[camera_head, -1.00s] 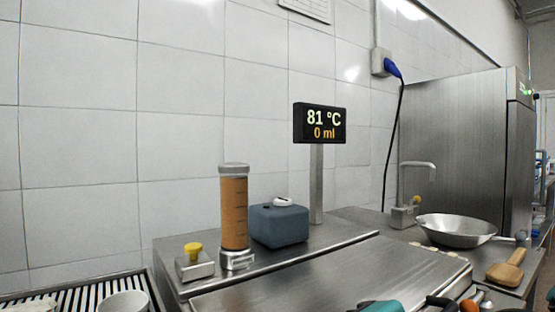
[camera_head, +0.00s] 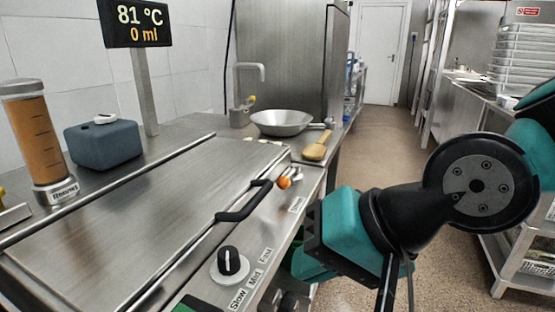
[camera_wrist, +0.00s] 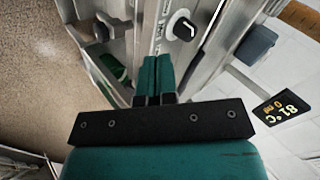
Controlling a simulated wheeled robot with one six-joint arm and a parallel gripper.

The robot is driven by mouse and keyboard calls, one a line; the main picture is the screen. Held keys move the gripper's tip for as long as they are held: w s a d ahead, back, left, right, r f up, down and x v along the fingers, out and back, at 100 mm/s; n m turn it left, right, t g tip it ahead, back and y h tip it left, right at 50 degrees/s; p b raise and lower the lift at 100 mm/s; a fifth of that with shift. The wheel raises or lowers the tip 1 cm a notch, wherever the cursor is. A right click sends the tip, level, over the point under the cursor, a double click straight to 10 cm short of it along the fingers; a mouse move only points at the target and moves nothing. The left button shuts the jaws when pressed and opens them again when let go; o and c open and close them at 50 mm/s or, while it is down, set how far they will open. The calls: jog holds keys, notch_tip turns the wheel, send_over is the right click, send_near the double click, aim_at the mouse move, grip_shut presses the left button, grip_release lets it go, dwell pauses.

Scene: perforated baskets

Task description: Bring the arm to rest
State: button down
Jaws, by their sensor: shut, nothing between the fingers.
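My gripper (camera_wrist: 155,68) shows in the wrist view with its two teal fingers side by side and touching, and nothing is between them. It hangs in front of the steel unit's front edge, near the speed knob (camera_wrist: 181,27). In the head view my teal and black arm (camera_head: 405,215) fills the lower right, in front of the unit and over the aisle floor. The fingertips are hard to make out there.
The steel unit (camera_head: 120,235) has a black handle (camera_head: 243,203) and a knob (camera_head: 230,265) along its front. A pan (camera_head: 281,122), a wooden paddle (camera_head: 317,148), a brown cylinder (camera_head: 38,135) and a blue-grey box (camera_head: 104,145) stand on top. The aisle floor (camera_head: 392,128) behind is free.

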jog(key=s+d+f+n+g+h, duration=0.1)
jog(key=s+d+n+h, duration=0.15)
jog(key=d, duration=0.35)
jog(key=s+d+f+n+g+h, duration=0.1)
jog(key=s+d+n+g, duration=0.1)
jog(key=d+n, duration=0.3)
notch_tip(320, 180, up, 17)
jog(key=d+p, duration=0.2)
jog(key=p, duration=1.5)
jog(key=shift+s+r+m+p, duration=0.2)
jog(key=shift+s+m+p, duration=0.1)
jog(key=shift+m+p, duration=0.15)
